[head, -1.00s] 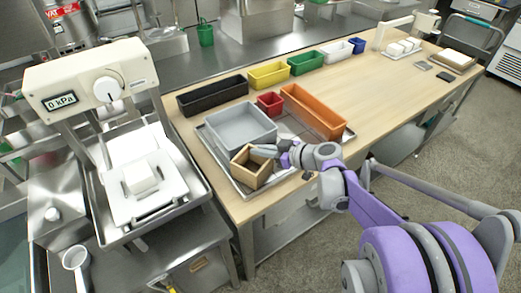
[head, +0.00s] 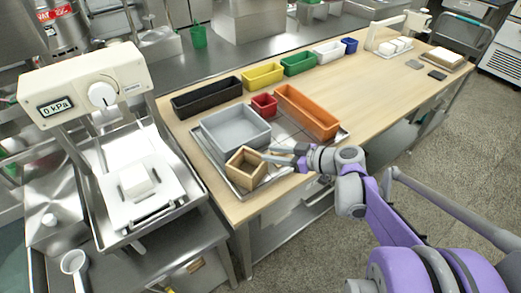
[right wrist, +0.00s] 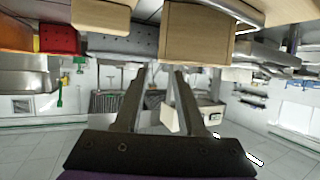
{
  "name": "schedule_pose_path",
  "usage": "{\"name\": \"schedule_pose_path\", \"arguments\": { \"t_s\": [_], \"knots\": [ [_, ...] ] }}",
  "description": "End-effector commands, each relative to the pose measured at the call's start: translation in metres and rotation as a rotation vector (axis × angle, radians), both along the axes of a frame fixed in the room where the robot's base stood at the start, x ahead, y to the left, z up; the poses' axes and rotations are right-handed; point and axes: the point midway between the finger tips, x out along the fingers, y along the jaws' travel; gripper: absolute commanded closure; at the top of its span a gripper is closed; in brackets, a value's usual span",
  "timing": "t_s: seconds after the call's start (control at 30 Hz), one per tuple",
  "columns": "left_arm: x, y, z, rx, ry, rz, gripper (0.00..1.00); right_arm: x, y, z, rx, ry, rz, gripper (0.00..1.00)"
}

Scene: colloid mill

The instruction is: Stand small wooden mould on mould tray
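The small wooden mould (head: 246,168) is an open-topped wooden box. It sits upright on the front part of the metal mould tray (head: 287,129), in front of the grey bin. My right gripper (head: 272,155) is open and empty just right of the mould, apart from it as far as I can tell. In the right wrist view the open fingers (right wrist: 158,80) show with nothing between them, and the mould (right wrist: 198,36) is beyond their tips. My left gripper is not in view.
The tray also holds a grey bin (head: 236,131), a small red mould (head: 264,105) and a long orange mould (head: 307,112). Black (head: 207,97), yellow (head: 263,76) and green (head: 299,64) moulds line the table's back. A press (head: 95,95) stands left. The table's right middle is clear.

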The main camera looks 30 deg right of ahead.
Motion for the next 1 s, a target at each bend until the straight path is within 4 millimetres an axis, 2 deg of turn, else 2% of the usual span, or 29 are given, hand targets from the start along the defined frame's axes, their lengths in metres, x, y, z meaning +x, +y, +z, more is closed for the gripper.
{"name": "schedule_pose_path", "arguments": {
  "t_s": [0.03,0.2,0.47,0.57,0.67,0.7,0.8,0.9,1.0],
  "knots": [
    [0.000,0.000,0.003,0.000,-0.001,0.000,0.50,-0.009,-0.006,0.006,-0.001,0.000,-0.005,0.61],
    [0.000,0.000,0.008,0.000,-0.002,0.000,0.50,-0.031,-0.017,0.015,-0.001,-0.001,-0.003,0.61],
    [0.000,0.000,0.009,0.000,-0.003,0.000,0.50,-0.042,-0.019,0.018,0.002,0.006,0.003,0.61],
    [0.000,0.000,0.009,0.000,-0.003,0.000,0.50,-0.045,0.001,0.009,0.019,0.079,0.010,0.61],
    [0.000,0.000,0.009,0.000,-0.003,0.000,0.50,-0.059,0.045,-0.014,0.044,0.255,0.008,0.61],
    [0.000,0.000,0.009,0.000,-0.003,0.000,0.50,-0.070,0.065,-0.025,0.047,0.346,-0.001,0.61],
    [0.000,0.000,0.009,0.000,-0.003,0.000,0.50,-0.105,0.108,-0.053,0.021,0.558,-0.064,0.61],
    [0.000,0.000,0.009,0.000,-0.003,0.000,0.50,-0.140,0.132,-0.074,-0.037,0.698,-0.164,0.61],
    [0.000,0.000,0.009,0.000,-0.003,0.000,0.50,-0.169,0.142,-0.086,-0.103,0.759,-0.271,0.61]
  ]
}}
